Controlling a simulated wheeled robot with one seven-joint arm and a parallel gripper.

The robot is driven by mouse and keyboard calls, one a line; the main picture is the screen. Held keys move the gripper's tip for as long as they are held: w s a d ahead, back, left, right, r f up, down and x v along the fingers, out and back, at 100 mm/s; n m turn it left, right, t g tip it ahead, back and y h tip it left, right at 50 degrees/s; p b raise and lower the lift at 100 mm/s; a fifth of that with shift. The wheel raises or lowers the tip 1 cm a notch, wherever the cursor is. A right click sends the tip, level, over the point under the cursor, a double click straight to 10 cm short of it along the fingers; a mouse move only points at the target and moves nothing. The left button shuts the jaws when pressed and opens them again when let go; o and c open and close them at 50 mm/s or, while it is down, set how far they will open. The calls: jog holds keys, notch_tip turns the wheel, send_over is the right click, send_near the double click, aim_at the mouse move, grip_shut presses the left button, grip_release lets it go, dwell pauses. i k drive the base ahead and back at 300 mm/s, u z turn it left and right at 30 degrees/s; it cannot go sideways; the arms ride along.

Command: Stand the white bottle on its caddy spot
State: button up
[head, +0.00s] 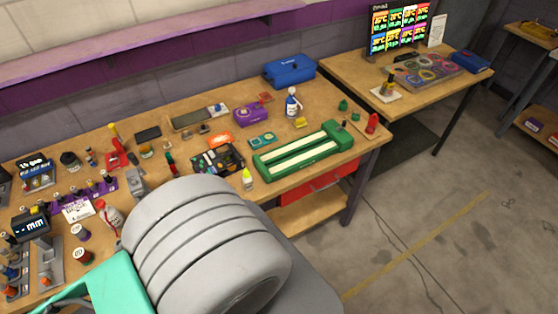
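A white bottle with a blue band (292,103) stands upright at the back of the workbench, right of the purple box. A smaller white bottle with a yellow-green top (248,180) stands near the front edge. A white and red bottle (111,214) is tilted at the left, close to my arm. I cannot tell which one the task means. A dark caddy-like tray (217,160) with small items sits mid-bench; whether it is the caddy, and where its bottle spot is, I cannot tell. My gripper is not in view; a large grey part of my arm covers the front of the bench.
A green slotted track block (304,151) lies at the bench's right. A purple box (250,115), a blue case (289,72) and a red bottle (372,123) stand around it. The bench's left is crowded with tools and jars. A second table (450,90) stands at right; floor before it is open.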

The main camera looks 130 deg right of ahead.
aim_at(217, 163)
jog(key=k, duration=1.05)
jog(key=z, duration=1.2)
